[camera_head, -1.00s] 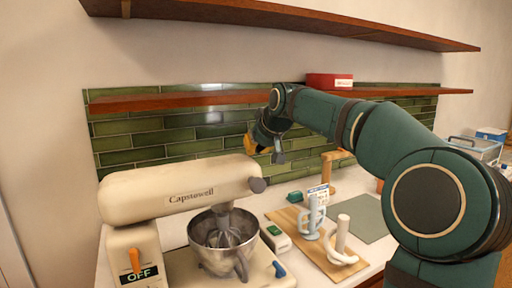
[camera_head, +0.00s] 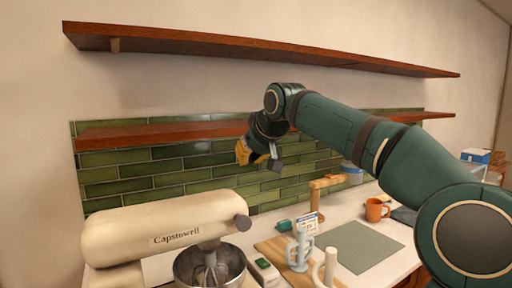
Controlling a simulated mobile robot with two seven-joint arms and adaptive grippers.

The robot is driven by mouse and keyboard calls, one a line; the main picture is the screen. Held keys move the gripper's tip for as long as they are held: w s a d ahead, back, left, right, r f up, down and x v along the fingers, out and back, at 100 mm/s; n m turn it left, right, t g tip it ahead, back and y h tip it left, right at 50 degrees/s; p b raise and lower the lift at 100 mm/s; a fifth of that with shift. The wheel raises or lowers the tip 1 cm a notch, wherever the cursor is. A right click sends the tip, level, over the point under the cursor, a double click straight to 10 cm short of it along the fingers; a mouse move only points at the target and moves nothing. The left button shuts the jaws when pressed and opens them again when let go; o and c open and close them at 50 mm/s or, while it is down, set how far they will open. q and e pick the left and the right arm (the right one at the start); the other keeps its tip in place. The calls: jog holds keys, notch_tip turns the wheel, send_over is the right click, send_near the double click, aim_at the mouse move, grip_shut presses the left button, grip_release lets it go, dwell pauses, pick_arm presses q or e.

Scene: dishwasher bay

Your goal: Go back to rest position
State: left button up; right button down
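My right arm reaches in from the right, dark green, across the lower shelf. Its gripper (camera_head: 261,158) hangs in the air in front of the green tiles, above and behind the counter items. One finger side shows yellow and the other grey, with a gap between them, and I see nothing held. The fingertips are small and partly dark. My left gripper is not in view.
A cream stand mixer (camera_head: 165,228) with a steel bowl (camera_head: 188,272) stands front left. An upper shelf (camera_head: 260,46) spans above.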

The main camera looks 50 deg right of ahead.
jog(key=shift+v, duration=2)
